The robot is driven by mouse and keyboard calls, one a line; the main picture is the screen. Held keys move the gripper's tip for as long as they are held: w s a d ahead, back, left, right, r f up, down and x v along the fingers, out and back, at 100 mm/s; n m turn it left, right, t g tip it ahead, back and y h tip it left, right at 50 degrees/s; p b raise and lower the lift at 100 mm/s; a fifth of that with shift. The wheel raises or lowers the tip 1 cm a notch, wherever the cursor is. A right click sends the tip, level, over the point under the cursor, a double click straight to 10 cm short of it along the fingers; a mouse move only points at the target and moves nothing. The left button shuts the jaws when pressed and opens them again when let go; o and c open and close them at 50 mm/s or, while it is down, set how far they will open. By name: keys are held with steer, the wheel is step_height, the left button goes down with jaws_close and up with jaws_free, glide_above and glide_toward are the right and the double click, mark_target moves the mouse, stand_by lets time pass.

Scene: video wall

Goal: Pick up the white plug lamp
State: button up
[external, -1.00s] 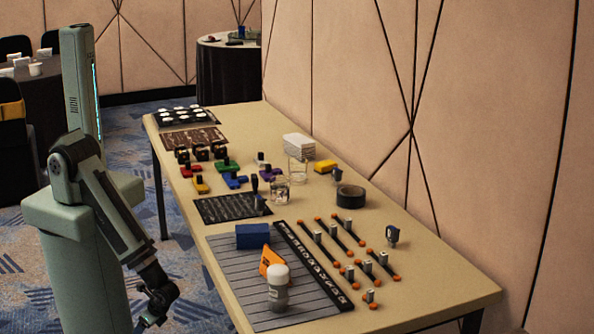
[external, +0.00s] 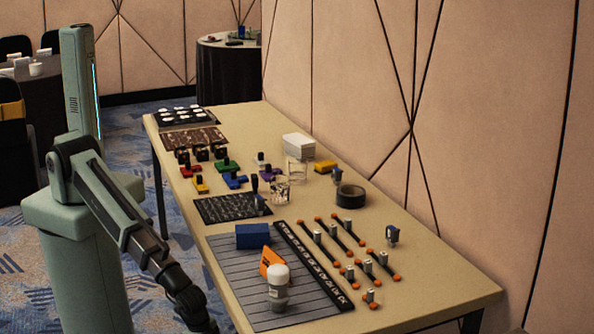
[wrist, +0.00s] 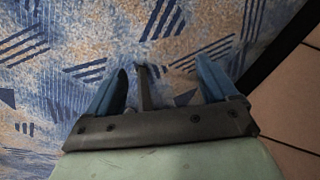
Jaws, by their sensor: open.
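Among the small coloured pieces in the middle of the table, a small whitish piece with a dark top (external: 262,160) stands behind the green and blue ones. It may be the white plug lamp, but it is too small to be sure. My gripper is open and empty in the wrist view (wrist: 161,66), with its two blue fingers apart above patterned carpet. In the external view my forearm reaches down at the table's near left side, and the fingertips are cut off by the bottom edge. The wrist view does not show the lamp.
The table (external: 420,290) stands against a panelled wall. A white-capped jar (external: 277,290), an orange piece (external: 272,262) and a blue box (external: 252,236) stand near my arm. A black tape roll (external: 351,197) and glasses (external: 281,189) stand farther back. The front right corner is clear.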

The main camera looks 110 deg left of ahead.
steer(key=w+d+r+t+h, duration=0.1)
steer(key=w+d+r+t, duration=0.2)
steer(key=w+d+r, duration=0.6)
steer(key=w+d+r+t, duration=0.3)
steer(key=w+d+r, duration=0.55)
steer(key=r, duration=0.35)
steer(key=w+d+r+n+t, duration=0.1)
steer(key=w+d+r, duration=0.15)
steer(key=r, duration=0.75)
steer(key=w+d+r+t, duration=0.1)
steer(key=w+r+t, duration=0.15)
steer(key=r, duration=0.75)
steer(key=w+d+r+n+t, duration=0.1)
steer(key=w+d+r, duration=0.15)
steer(key=r, duration=0.75)
steer(key=g, duration=0.7)
glide_toward(270, 268)
step_height(270, 268, down, 2)
steer(key=shift+t, duration=0.35)
steer(key=x, duration=0.8)
steer(key=shift+w+f, duration=0.1)
steer(key=shift+a+x, duration=0.1)
steer(key=shift+x, duration=1.2)
steer(key=shift+a+x, duration=0.15)
steer(key=shift+x, duration=1.1)
